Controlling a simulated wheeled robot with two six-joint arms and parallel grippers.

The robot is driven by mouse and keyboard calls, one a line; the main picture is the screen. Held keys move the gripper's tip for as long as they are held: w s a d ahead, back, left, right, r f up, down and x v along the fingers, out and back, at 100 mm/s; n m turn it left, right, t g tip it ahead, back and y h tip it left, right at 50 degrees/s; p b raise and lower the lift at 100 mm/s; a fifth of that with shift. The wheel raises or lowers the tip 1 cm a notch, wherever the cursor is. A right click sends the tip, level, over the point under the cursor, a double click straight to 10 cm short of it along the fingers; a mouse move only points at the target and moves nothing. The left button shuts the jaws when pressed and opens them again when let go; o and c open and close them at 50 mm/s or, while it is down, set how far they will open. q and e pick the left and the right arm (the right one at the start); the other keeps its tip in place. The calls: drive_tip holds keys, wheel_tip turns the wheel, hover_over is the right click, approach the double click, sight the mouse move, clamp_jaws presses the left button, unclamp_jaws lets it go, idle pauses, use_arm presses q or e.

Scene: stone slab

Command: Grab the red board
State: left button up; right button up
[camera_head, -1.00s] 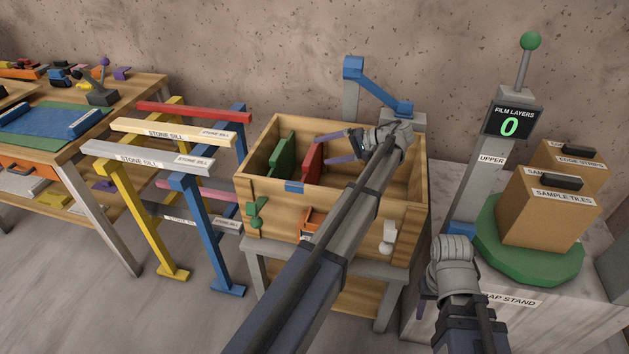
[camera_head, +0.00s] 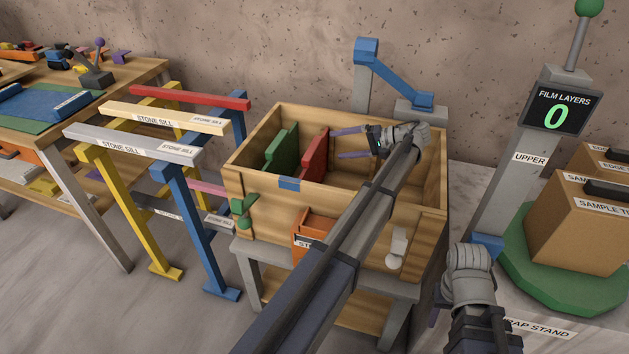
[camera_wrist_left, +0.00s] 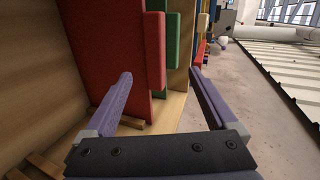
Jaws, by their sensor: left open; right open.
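The red board (camera_head: 314,157) stands upright inside the wooden box, to the right of a green board (camera_head: 282,150). My left gripper (camera_head: 337,143) is inside the box to the right of the red board, its two purple fingers spread and pointing toward it. In the left wrist view the red board (camera_wrist_left: 108,50) fills the upper left, with the green board (camera_wrist_left: 172,45) behind it. Nothing is held between the fingers. My right gripper (camera_head: 436,314) is low at the right, outside the box; its fingers are mostly hidden behind its wrist.
The wooden box (camera_head: 345,214) has raised walls around the boards. A blue-topped post (camera_head: 367,50) stands behind it. Stone sills rest on yellow and blue trestles (camera_head: 195,230) at the left. The lap stand with a green turntable (camera_head: 545,275) is at the right.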

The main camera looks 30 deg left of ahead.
sight(317, 152)
use_arm(q)
drive_tip(key=shift+f, duration=0.35)
drive_tip(key=shift+a, duration=0.1)
drive_tip(key=b+x, duration=0.1)
drive_tip(key=x, duration=0.2)
drive_tip(key=shift+f, duration=0.15)
drive_tip(key=b+x, duration=0.2)
drive_tip(key=x, duration=0.2)
drive_tip(key=shift+s+a+f, duration=0.1)
drive_tip(key=shift+a+f, duration=0.05)
drive_tip(key=shift+f, duration=0.1)
clamp_jaws()
idle(0.4)
drive_tip(key=shift+s, duration=0.15)
idle(0.5)
